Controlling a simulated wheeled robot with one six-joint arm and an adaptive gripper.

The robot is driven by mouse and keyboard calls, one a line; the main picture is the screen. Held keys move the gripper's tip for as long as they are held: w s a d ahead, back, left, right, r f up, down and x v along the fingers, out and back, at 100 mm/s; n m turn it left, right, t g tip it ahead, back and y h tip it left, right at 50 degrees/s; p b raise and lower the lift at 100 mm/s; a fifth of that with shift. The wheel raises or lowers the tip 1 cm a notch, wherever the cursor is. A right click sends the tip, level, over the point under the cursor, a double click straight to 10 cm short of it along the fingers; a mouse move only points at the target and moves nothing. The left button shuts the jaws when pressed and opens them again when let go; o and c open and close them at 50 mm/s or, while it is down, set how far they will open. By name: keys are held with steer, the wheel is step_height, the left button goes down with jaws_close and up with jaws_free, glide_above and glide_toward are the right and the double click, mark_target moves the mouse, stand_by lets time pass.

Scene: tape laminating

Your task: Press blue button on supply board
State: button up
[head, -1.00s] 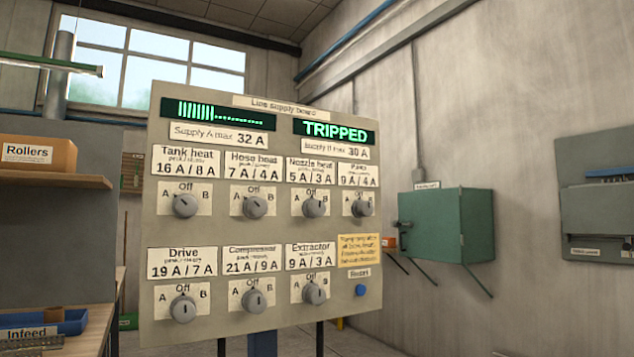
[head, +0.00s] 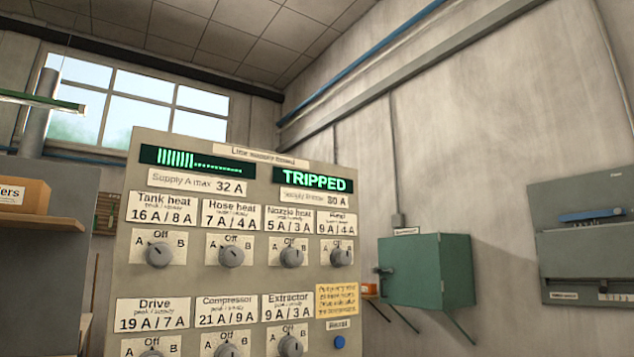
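The line supply board (head: 190,282) stands upright in front of me, beige, with labelled rotary knobs in two rows. The round blue button (head: 339,342) is at its lower right, near the bottom edge of the view, under a small "Restart"-like label (head: 338,324) and a yellow note (head: 337,300). The Supply B display (head: 314,180) reads "TRIPPED" in green. The Supply A display (head: 197,161) shows a green bar. The lower row of knobs is partly cut off by the frame. My gripper is not in view.
A green wall cabinet (head: 425,272) is right of the board, and a grey-green wall unit (head: 585,240) is farther right. A shelf (head: 45,222) with a brown box (head: 22,195) is at the left. Windows (head: 140,100) are behind.

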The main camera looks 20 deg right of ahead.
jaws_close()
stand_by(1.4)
